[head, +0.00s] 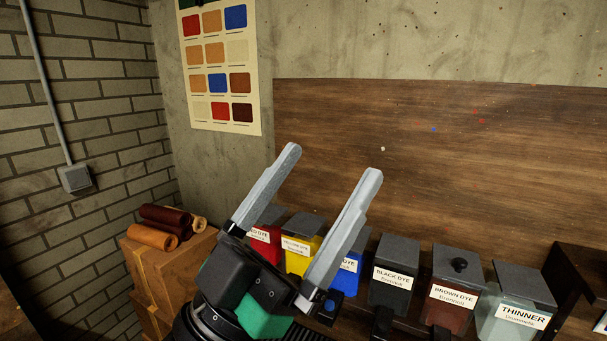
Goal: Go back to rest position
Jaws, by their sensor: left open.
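My left gripper (334,161) is in the head view, left of centre at the bottom, with its two long grey fingers pointing up and to the right. The fingers are wide apart and nothing is between them. It stands in front of the row of dye containers and hides parts of the red, yellow and blue ones. My right gripper is not in view. No leather balls can be made out.
Lidded containers stand in a row: red (264,235), yellow (297,248), blue (346,266), black (392,278), brown (452,295) and thinner (514,306). Boxes (172,264) with leather rolls (152,236) stand at left. A wooden panel (450,160) backs the row.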

